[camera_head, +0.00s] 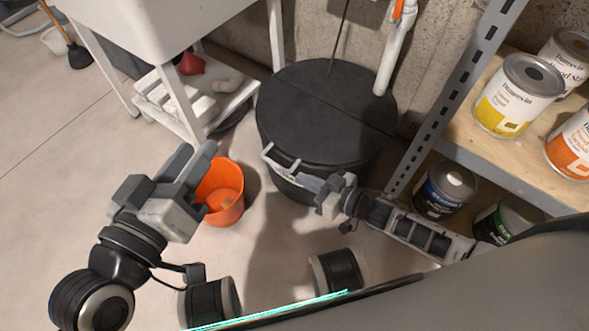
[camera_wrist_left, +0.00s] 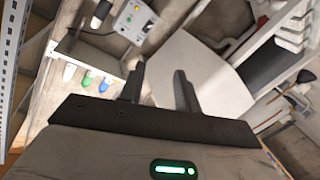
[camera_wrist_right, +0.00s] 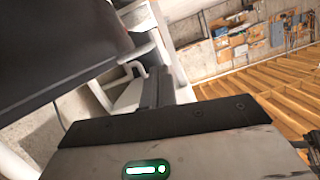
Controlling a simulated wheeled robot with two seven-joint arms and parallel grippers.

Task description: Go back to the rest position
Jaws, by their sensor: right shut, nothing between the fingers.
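My left gripper (camera_head: 197,165) is over the floor at the left, in front of an orange bucket (camera_head: 232,212) and hiding part of it. Its two fingers stand apart with nothing between them in the left wrist view (camera_wrist_left: 159,85). My right gripper (camera_head: 303,180) reaches in from the right, in front of a black round lidded basin (camera_head: 325,115). In the right wrist view its fingers (camera_wrist_right: 158,80) are together and empty. Whether it touches the basin cannot be told.
A white sink (camera_head: 150,25) stands on legs at the upper left, with a low shelf (camera_head: 195,105) of pipe pieces. A metal-framed shelf (camera_head: 490,160) holds paint cans (camera_head: 515,95) at the right, with more cans (camera_head: 445,190) below.

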